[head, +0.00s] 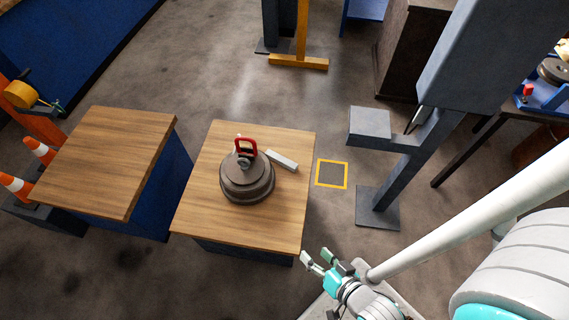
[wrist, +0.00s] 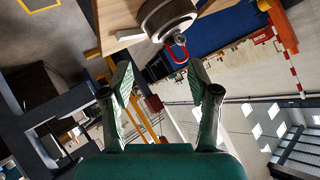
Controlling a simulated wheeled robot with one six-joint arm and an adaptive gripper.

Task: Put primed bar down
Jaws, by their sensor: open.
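A pale grey bar (head: 282,160), likely the primed bar, lies flat on the right wooden-topped table (head: 222,226), close to the back right of a round dark weight. My gripper (head: 317,256) is off the table's front right corner, apart from the bar. In the wrist view its two fingers (wrist: 160,68) are spread with nothing between them.
The dark round weight (head: 247,184) with a red shackle (head: 245,146) stands mid-table; it also shows in the wrist view (wrist: 165,14). A second wooden-topped table (head: 105,160) is at left, beside cones. A yellow floor square (head: 331,174) and grey machine stand (head: 378,206) are right.

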